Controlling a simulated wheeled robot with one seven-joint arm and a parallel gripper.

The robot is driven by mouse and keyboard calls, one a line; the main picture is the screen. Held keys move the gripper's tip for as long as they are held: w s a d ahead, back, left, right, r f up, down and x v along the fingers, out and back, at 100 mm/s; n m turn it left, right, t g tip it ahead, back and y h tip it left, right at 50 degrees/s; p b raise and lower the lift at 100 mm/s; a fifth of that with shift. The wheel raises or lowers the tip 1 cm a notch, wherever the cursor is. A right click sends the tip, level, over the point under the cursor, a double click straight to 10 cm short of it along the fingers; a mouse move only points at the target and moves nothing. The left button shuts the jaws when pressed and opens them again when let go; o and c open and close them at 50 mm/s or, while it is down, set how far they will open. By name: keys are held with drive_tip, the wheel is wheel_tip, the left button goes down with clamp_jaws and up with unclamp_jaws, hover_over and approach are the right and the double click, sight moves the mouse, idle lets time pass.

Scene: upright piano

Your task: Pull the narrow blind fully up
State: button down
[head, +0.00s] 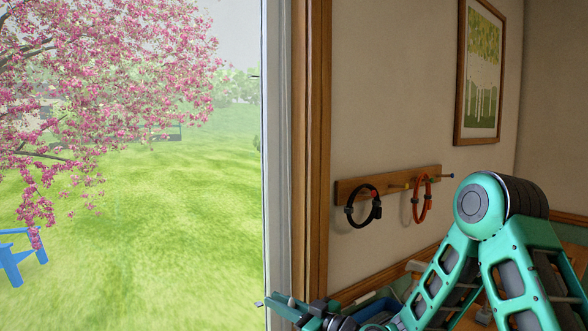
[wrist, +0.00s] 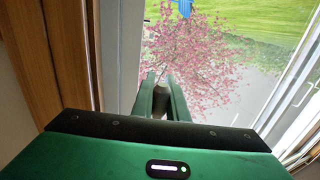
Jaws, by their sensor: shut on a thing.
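My gripper (head: 270,302) is at the bottom of the head view, in front of the window frame's right upright and pointing left. In the wrist view its two green fingers (wrist: 162,92) are close together, with the window glass beyond them. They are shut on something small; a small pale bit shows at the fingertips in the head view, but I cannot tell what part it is. No blind slats or fabric can be made out over the glass in either view. The window (head: 130,230) shows lawn and a pink blossom tree outside.
A wooden window casing (head: 317,150) stands right of the glass. A wall rack (head: 372,186) holds a black ring (head: 375,208) and an orange ring (head: 429,200). A framed picture (head: 480,75) hangs higher up. My arm fills the lower right.

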drive_tip(key=shift+f, duration=0.1)
wheel_tip(320, 180, down, 9)
idle(0.5)
wheel_tip(320, 180, down, 6)
drive_tip(key=shift+f, duration=0.25)
drive_tip(key=c, duration=1.6)
unclamp_jaws()
drive_tip(key=shift+d, duration=0.1)
drive_tip(key=shift+v, duration=2.45)
drive_tip(key=shift+r, duration=0.1)
